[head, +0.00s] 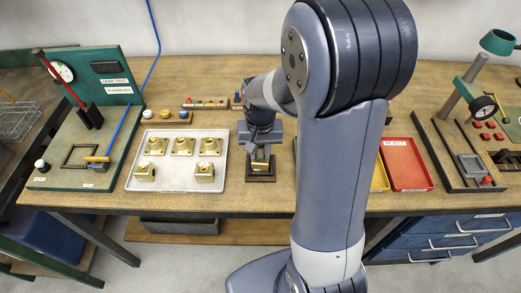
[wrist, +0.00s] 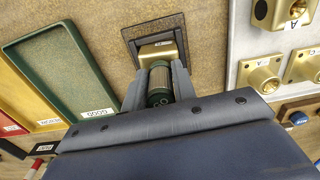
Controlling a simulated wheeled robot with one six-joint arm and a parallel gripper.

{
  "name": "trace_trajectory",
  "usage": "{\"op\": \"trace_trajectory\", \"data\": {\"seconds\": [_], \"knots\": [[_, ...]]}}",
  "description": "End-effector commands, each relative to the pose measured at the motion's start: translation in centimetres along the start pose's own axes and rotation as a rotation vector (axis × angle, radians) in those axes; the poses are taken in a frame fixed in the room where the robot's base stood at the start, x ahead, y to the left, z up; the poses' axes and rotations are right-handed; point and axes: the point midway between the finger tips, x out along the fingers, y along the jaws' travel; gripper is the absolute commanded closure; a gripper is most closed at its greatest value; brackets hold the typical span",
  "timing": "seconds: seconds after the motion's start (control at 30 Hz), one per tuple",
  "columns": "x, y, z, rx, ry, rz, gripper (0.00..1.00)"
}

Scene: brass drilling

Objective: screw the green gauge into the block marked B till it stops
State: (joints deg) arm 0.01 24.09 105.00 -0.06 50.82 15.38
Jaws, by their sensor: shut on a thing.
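A brass block (wrist: 158,50) sits in a dark square fixture (wrist: 127,33) on the bench. Its small label is too small to read, so I cannot tell whether it is B. In the head view the block (head: 260,165) shows just below my gripper (head: 260,151). In the wrist view my gripper (wrist: 158,84) is shut on the green gauge (wrist: 160,90), a dark green cylinder with a ribbed middle. The gauge is in line with the block and its far end meets or nearly meets it. The joint between them is hidden, so I cannot tell how deep it sits.
A pale tray (head: 135,184) with several brass blocks lies left of the fixture; two blocks in the wrist view are marked A. A red tray (head: 407,172) and a yellow one (head: 380,180) are to the right. A green tray marked GOOD (wrist: 58,75) lies beside the fixture.

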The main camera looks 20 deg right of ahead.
Motion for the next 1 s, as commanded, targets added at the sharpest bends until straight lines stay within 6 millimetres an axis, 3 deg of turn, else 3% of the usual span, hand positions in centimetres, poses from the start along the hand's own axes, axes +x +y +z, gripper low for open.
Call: {"op": "trace_trajectory", "data": {"seconds": [0.5,1.0], "knots": [[0.16,-0.20,0.05,0.533,-0.002,0.000,1.00],[0.17,-0.19,0.06,0.559,-0.003,0.000,1.00]]}}
